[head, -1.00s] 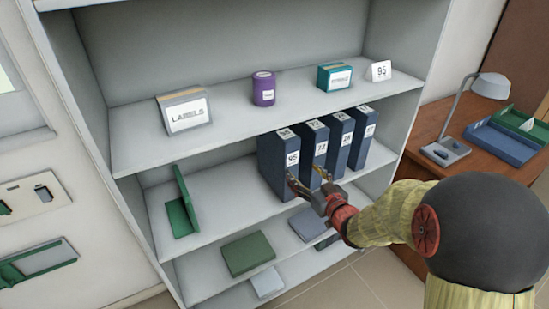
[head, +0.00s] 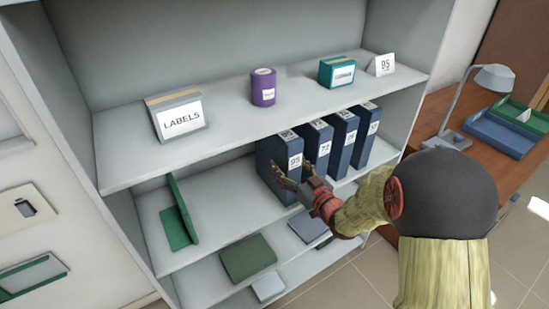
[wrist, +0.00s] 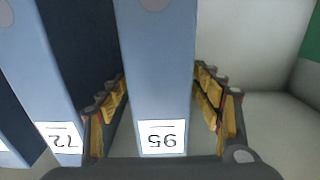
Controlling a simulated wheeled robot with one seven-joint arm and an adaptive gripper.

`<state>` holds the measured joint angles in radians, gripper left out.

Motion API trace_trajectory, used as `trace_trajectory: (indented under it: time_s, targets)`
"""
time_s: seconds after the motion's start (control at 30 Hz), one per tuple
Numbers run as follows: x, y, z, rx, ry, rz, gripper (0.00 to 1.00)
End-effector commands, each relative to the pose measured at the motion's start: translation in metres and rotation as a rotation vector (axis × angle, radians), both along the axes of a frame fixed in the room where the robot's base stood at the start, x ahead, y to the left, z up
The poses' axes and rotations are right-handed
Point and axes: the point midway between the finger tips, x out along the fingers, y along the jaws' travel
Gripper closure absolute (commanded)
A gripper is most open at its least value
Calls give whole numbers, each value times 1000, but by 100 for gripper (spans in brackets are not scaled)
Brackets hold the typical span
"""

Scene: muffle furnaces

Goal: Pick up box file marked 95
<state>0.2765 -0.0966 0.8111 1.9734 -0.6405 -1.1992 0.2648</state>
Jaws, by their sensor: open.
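The blue box file marked 95 (head: 283,163) stands upright on the middle shelf, leftmost in a row of blue box files. In the wrist view the file marked 95 (wrist: 155,75) shows upside down, its spine between my open fingers. My gripper (head: 298,182) is open at the lower front of this file. In the wrist view my gripper (wrist: 163,110) has one finger on each side of the file, the left one in the gap beside the file marked 72 (wrist: 50,85). I see a gap between the right finger and the file; contact on the left is unclear.
Several box files stand close on the right, the nearest marked 72 (head: 316,148). A green bookend (head: 178,215) stands to the left with free shelf between. The upper shelf (head: 225,125) is above, holding a labels box (head: 180,117) and a card marked 95 (head: 381,65).

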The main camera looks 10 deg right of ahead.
Motion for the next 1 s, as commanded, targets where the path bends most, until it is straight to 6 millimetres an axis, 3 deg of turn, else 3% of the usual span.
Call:
trace_trajectory:
  time_s: [0.5, 0.8, 1.0]
  targets:
    - [58, 20, 3, 0, 1, 1, 35]
    - [62, 21, 5, 0, 1, 0, 35]
    - [62, 21, 5, 0, 1, 0, 46]
